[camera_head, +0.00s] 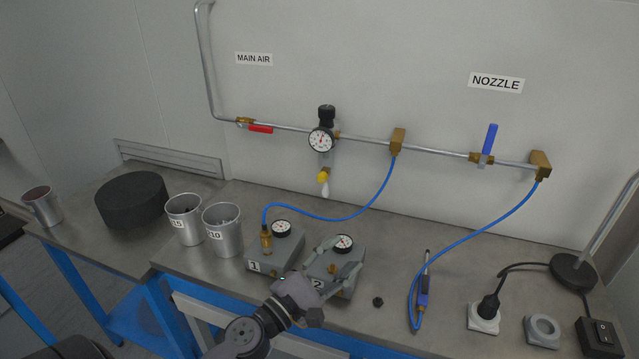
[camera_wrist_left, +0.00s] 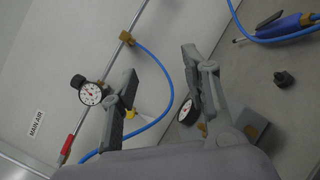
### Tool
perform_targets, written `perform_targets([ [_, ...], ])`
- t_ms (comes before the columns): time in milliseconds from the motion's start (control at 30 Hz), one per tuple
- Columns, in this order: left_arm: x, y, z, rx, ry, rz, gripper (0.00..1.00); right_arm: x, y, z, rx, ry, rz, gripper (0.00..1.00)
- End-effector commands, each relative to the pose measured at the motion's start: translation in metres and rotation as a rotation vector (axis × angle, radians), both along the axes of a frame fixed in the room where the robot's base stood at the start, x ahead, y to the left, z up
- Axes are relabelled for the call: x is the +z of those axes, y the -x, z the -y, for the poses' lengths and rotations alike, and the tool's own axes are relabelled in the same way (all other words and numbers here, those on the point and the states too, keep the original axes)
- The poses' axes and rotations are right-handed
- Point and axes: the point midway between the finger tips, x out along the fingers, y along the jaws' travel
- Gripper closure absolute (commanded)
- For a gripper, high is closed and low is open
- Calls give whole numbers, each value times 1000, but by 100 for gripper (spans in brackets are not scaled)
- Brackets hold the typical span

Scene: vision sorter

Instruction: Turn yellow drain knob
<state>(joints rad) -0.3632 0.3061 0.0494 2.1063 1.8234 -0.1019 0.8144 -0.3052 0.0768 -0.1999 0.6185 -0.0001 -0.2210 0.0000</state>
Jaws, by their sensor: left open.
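The yellow drain knob (camera_head: 322,177) sits under the regulator gauge (camera_head: 321,139) on the wall pipe, with a white tip below it. In the left wrist view the yellow knob (camera_wrist_left: 131,113) shows partly behind one finger. My left gripper (camera_head: 339,256) is open and empty, over the grey box marked 2 (camera_head: 345,287), below and in front of the knob and apart from it. In the left wrist view its two fingers (camera_wrist_left: 158,95) are spread wide. My right gripper does not show.
The grey box marked 1 (camera_head: 262,262) has a blue hose (camera_head: 335,218) running up to the pipe. Metal cups (camera_head: 222,230) and a black round block (camera_head: 132,199) stand at left.

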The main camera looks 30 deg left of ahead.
Motion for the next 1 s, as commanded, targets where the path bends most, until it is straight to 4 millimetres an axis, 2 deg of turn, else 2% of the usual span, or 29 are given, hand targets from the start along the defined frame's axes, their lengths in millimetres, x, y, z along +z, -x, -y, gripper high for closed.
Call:
perform_targets([
  [33,9,-6,-24,52,154,-5,57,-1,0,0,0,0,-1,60],
  [100,16,-12,-56,123,395,-21,57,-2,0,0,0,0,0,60],
  [200,15,-18,-94,207,691,-56,57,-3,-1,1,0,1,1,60],
  [300,8,-21,-117,265,910,-89,57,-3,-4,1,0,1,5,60],
  [433,0,-22,-132,308,1070,-121,57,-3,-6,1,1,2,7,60],
  [633,-2,-35,-138,319,1115,-129,57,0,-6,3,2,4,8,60],
  [767,-1,-57,-143,318,1111,-129,57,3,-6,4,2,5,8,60],
  [1000,0,-109,-156,317,1110,-128,57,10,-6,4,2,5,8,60],
])
